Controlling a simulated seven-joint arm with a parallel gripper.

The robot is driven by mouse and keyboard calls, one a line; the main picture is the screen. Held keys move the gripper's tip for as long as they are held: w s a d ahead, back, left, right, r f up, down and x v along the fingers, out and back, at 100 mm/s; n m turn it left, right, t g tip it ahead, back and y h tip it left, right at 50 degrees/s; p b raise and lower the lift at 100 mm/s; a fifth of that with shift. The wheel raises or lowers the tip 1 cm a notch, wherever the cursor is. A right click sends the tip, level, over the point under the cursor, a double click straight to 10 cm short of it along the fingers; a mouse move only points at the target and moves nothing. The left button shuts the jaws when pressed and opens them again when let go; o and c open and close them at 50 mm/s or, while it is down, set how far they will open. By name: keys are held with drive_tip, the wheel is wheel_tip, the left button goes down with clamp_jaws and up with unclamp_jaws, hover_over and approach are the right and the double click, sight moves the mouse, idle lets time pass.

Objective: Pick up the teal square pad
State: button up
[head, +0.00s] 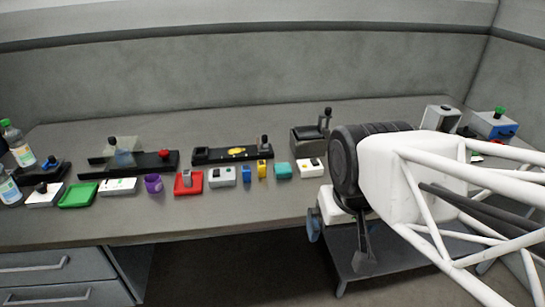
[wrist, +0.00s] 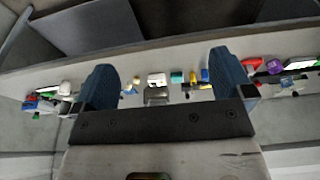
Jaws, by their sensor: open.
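The teal square pad (head: 283,170) is a small teal block lying on the grey bench, right of a yellow block and left of a white box. It also shows in the wrist view (wrist: 177,77), between the two fingers and well beyond them. My gripper (wrist: 165,80) is open and empty, its two blue fingers wide apart. In the head view my gripper (head: 340,245) hangs off the front edge of the bench, right of the pad and apart from it.
A yellow block (head: 262,169) and a blue block (head: 247,173) stand close left of the pad. A white box (head: 310,168) is close right. A black machine (head: 308,139) and a long black tray (head: 232,155) stand behind. The bench front strip is clear.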

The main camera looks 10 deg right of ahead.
drive_tip(key=w+r+n, duration=0.1)
drive_tip(key=w+n, duration=0.4)
drive_tip(key=w, duration=0.8)
drive_tip(key=n+g, duration=0.3)
drive_tip(key=n, duration=1)
hover_over(283, 167)
wheel_tip(283, 167, down, 19)
drive_tip(key=shift+a+r, duration=0.1)
drive_tip(key=shift+r, duration=0.1)
drive_tip(key=shift+w+f, duration=0.15)
drive_tip(key=shift+f, duration=0.1)
drive_tip(key=shift+f, duration=0.1)
drive_tip(key=shift+f, duration=1.2)
drive_tip(key=shift+f, duration=0.1)
